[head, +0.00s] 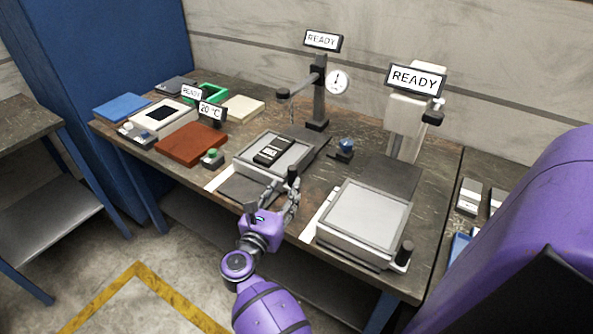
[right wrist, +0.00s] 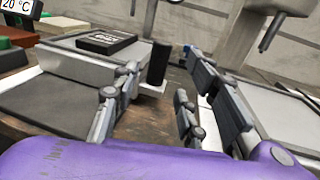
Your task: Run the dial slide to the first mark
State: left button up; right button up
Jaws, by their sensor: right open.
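The dial slide is a grey flat carriage (head: 292,152) with a black labelled block (head: 272,151) on top, beneath a post that carries a round white dial (head: 338,82). A black upright handle (head: 293,174) stands at its front right corner; in the right wrist view the handle (right wrist: 158,63) shows between my fingers, a little beyond them. My right gripper (head: 274,198) is open and empty at the front of the slide. I cannot tell whether it touches the handle. A white strip shows at the slide's side; no mark is readable. My left gripper is not in view.
A second grey platform (head: 368,218) with its own black knob (head: 404,253) stands close on the right. A green-topped button (head: 212,157) and a brown-red block (head: 192,146) lie left. A blue knob (head: 346,144) sits behind. Signs over both stations read READY.

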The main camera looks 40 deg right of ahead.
aim_at(291, 177)
jog(key=p+x, duration=0.1)
jog(key=x, duration=0.6)
jog(key=shift+c, duration=0.5)
grip_shut()
